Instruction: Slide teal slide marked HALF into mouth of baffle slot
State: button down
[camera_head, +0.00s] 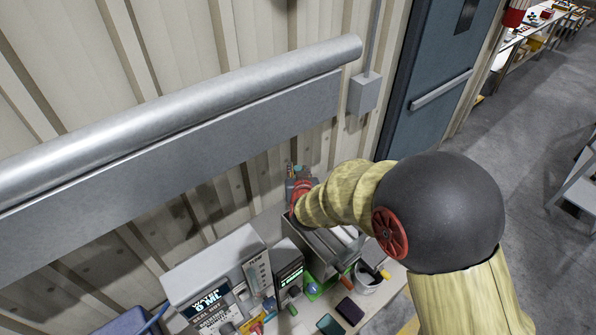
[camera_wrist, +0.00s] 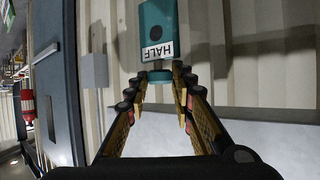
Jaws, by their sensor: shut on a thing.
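The teal slide (camera_wrist: 157,22), with a dark round spot and a white label reading HALF upside down, is at the top of the wrist view. Its narrow lower end lies between the fingertips of my gripper (camera_wrist: 158,80), which is shut on it. In the head view my gripper (camera_head: 301,186) is small and partly hidden by my arm, above a grey metal housing (camera_head: 318,262) by the wall. I cannot make out the baffle slot or its mouth in either view.
A grey machine with a lit display (camera_head: 212,298) and a smaller dark display unit (camera_head: 288,272) stand left of the housing. A bucket (camera_head: 369,279) and a dark flat object (camera_head: 350,310) are to its right. A large metal duct (camera_head: 180,100) runs along the wall.

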jog(key=shift+f+b, duration=1.75)
jog(key=shift+f, duration=0.5)
jog(key=shift+f+b, duration=3.55)
jog(key=shift+b, duration=0.1)
dwell(0.4)
jog(key=c, duration=1.5)
grip_release()
jog(key=shift+o, duration=0.2)
jog(key=v, duration=1.2)
